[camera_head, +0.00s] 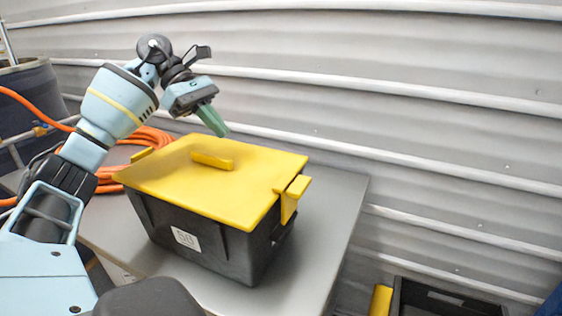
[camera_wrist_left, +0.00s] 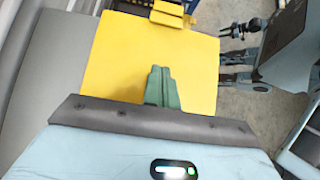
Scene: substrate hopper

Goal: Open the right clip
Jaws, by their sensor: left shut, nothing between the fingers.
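The black box (camera_head: 215,243) has a yellow lid (camera_head: 225,187) that lies on it, with a raised yellow handle (camera_head: 212,160) in the middle. The yellow right clip (camera_head: 293,197) sits at the lid's right edge and hangs over the box side; I cannot tell whether it is latched. It also shows at the top of the left wrist view (camera_wrist_left: 172,14). The left clip (camera_head: 142,154) is at the opposite edge. My left gripper (camera_head: 219,130) is shut and empty, above the lid's far side and apart from the right clip. Its green fingers (camera_wrist_left: 161,88) show against the lid.
The box stands on a grey table (camera_head: 325,225), with bare tabletop to its right. Orange hose (camera_head: 112,178) lies behind it on the left. A corrugated wall (camera_head: 400,95) rises behind the table. A dark crate (camera_head: 445,298) is at the lower right.

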